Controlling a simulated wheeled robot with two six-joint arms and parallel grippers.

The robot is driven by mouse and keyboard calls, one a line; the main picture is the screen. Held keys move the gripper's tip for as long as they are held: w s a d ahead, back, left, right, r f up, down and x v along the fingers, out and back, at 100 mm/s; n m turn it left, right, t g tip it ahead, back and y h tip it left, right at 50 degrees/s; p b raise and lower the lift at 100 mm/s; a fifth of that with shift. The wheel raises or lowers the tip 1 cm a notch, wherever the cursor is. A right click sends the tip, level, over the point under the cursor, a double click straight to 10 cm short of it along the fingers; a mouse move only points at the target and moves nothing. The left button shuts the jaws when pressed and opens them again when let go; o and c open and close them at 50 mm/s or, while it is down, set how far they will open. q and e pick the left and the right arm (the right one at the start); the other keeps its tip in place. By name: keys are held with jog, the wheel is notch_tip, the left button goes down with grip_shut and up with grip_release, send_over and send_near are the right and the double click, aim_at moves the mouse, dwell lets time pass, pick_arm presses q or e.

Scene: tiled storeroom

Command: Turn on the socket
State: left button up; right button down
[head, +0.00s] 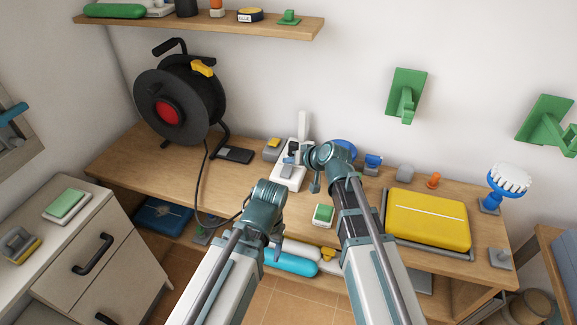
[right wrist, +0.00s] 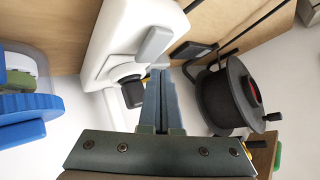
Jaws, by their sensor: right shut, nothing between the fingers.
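The white socket (head: 286,181) stands towards the back of the wooden desk.
A black cable reel (head: 180,101) stands at the left, its cable hanging over the desk front. A yellow case (head: 428,219) lies at the right. Several small items stand near the socket. Green hooks (head: 406,96) are on the wall, with a shelf (head: 200,23) above.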

aim_at(289, 173)
jog(key=shift+f, duration=0.1)
dwell(0.7)
jog(key=shift+w+f+b, duration=0.1)
jog(key=shift+f+b, duration=0.2)
jog(key=shift+b, duration=0.1)
jog(key=shift+f+b, duration=0.45)
jog(key=shift+b, duration=0.05)
dwell(0.6)
jog(key=shift+r, duration=0.15)
jog(key=shift+r+p, duration=0.75)
jog(key=shift+p, duration=0.2)
jog(key=shift+r, duration=0.1)
jog(key=r+p, duration=0.2)
jog(key=s+r+p, duration=0.1)
jog(key=r+p, duration=0.2)
jog(key=shift+s+a, duration=0.1)
jog(key=shift+a, duration=0.05)
jog(key=shift+f, duration=0.15)
